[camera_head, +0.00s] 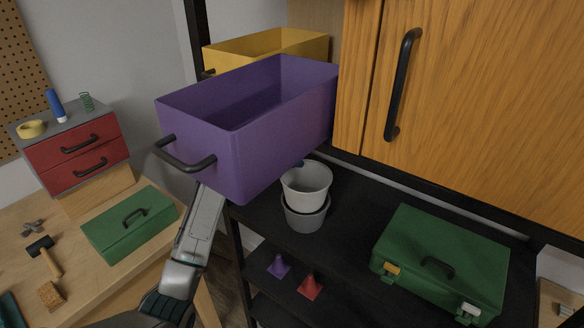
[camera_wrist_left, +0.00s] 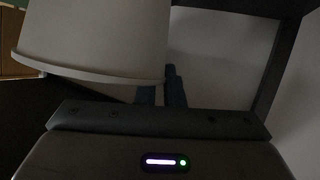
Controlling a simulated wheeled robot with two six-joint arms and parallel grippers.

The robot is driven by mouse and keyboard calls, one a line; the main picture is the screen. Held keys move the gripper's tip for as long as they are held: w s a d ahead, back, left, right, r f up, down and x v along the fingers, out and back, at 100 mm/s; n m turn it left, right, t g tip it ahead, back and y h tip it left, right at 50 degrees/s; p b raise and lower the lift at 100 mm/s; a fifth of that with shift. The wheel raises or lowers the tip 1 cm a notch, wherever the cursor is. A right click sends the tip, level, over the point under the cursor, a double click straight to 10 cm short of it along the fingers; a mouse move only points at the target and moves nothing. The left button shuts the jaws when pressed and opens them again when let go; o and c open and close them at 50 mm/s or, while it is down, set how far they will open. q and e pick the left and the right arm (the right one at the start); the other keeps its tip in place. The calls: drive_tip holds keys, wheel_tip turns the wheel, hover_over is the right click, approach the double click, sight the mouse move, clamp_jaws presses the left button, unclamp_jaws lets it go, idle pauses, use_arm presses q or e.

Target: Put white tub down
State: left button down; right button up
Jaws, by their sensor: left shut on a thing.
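The white tub (camera_head: 307,184) is upright, its lower part inside or directly above the grey tub (camera_head: 305,217) on the black shelf; I cannot tell whether they touch. My left gripper (camera_head: 299,164) is mostly hidden behind the purple bin; only a small bluish tip shows at the white tub's far rim. In the left wrist view, the white tub (camera_wrist_left: 92,38) fills the upper left, with my left gripper's blue fingers (camera_wrist_left: 163,92) at its edge, shut on it. My right gripper is not in view.
The purple bin (camera_head: 285,128) overhangs the shelf (camera_head: 345,230) close to the tubs, with a yellow bin (camera_head: 265,45) behind it. A green case (camera_head: 440,262) stands to the right. Purple and red cones (camera_head: 310,286) are on a lower shelf. The shelf between tubs and case is clear.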

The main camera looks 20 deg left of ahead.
sight(292, 172)
use_arm(q)
wheel_tip(292, 172, down, 3)
drive_tip(key=shift+d+f+p, duration=0.1)
drive_tip(key=shift+d+p, duration=0.05)
drive_tip(key=shift+p, duration=0.55)
drive_tip(key=c, duration=1.5)
unclamp_jaws()
drive_tip(key=shift+c, duration=0.2)
